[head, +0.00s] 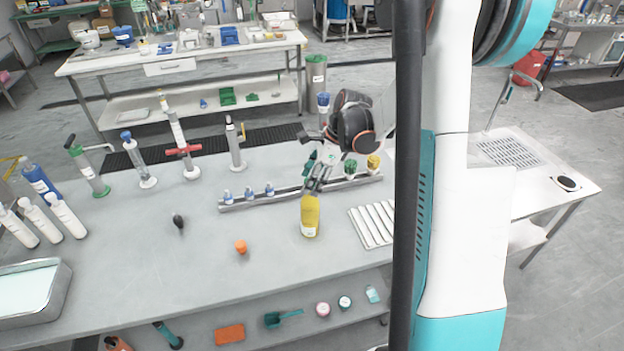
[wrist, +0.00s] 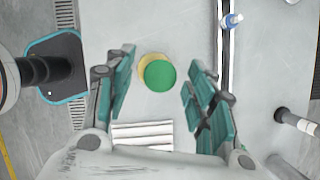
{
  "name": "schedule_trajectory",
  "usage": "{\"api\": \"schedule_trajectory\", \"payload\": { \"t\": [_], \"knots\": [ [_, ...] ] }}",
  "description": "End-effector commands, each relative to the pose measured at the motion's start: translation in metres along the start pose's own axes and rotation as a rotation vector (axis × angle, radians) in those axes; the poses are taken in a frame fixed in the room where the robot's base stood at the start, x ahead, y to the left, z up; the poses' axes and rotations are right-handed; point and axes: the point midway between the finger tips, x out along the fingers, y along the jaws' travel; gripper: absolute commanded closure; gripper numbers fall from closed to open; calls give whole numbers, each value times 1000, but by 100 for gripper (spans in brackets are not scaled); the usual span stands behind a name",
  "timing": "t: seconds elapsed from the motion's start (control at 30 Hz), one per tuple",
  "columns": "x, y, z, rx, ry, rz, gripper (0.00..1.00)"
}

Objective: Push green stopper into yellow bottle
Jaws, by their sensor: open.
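The yellow bottle (head: 310,218) stands upright on the grey bench, with a pale label low on its front. In the wrist view, the round green stopper (wrist: 160,76) covers most of the bottle (wrist: 145,64), with a yellow rim showing at its upper left. I cannot tell how deep the stopper sits. In the head view, I cannot make out the stopper apart from my fingers. My gripper (head: 319,180) is just above the bottle. In the wrist view, its teal fingers (wrist: 161,92) are spread either side of the stopper, apart from it, with nothing held.
A rail (head: 290,194) with several small bottles runs behind the yellow bottle. A white ridged tray (head: 374,224) lies to its right. An orange stopper (head: 241,247) and a dark bulb (head: 178,221) are on the left. The bench front is mostly clear.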

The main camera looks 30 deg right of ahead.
Motion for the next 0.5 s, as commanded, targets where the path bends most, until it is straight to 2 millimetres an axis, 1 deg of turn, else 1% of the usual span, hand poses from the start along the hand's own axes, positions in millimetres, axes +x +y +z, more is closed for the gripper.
{"api": "schedule_trajectory", "payload": {
  "t": [0.17,0.4,0.5],
  "knots": [
    [-22,0,0,1,0,0,50],
    [-71,0,0,1,0,-1,50],
    [-89,0,0,2,0,-1,50]
  ]
}}
